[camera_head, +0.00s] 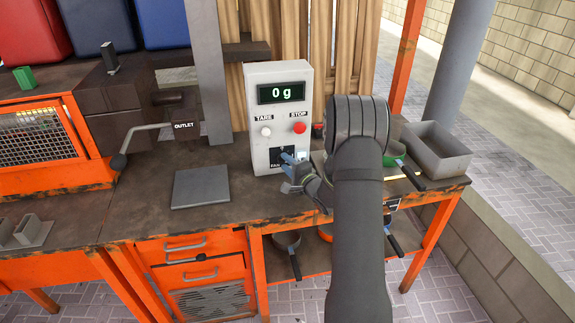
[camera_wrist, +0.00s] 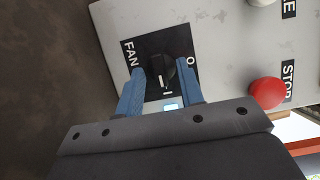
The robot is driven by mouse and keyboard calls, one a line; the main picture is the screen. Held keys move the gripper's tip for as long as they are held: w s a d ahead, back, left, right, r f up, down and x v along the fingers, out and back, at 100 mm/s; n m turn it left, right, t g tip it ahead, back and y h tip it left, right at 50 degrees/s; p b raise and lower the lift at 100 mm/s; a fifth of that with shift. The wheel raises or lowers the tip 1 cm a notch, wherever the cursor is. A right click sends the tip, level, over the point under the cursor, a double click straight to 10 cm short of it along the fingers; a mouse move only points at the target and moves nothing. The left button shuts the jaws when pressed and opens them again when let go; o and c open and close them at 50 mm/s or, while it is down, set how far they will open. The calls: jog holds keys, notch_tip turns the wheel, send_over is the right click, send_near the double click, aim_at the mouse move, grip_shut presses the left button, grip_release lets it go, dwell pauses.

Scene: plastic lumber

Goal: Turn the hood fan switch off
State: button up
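The fan switch (camera_wrist: 160,73) is a black rotary knob on a black plate labelled FAN, with O and I marks, seen in the wrist view. Its white pointer line faces toward the I mark. In the head view the plate (camera_head: 276,158) sits low on the front of the white control box (camera_head: 254,110), and my gripper partly hides it. My gripper (camera_head: 291,163) is in front of the plate. In the wrist view its blue fingers (camera_wrist: 160,85) are apart, one on each side of the knob, with gaps visible; it holds nothing.
The box also has a red STOP button (camera_head: 300,127), a white TARE button (camera_head: 266,132) and a display reading 0 g (camera_head: 281,92). A grey plate (camera_head: 201,187) lies on the bench to the left. A grey bin (camera_head: 437,150) stands right of my arm.

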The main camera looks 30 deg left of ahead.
jog(key=shift+c, duration=0.4)
grip_shut()
jog(key=n+h, duration=0.1)
jog(key=n, duration=0.1)
jog(key=shift+r+n, duration=0.2)
jog(key=shift+n, duration=0.2)
jog(key=n+h, duration=0.1)
jog(key=n, duration=0.1)
jog(key=n+h, duration=0.1)
jog(key=n, duration=0.1)
jog(key=shift+s+a+r, duration=0.1)
jog(key=shift+a+r, duration=0.05)
jog(key=n+t+h, duration=0.1)
jog(key=n+h, duration=0.1)
jog(key=n, duration=0.1)
jog(key=shift+s+a+r, duration=0.1)
jog(key=shift+r, duration=0.05)
jog(key=shift+s+a+n+t+h, duration=0.1)
jog(key=shift+n+t+h, duration=0.8)
jog(key=shift+n, duration=0.8)
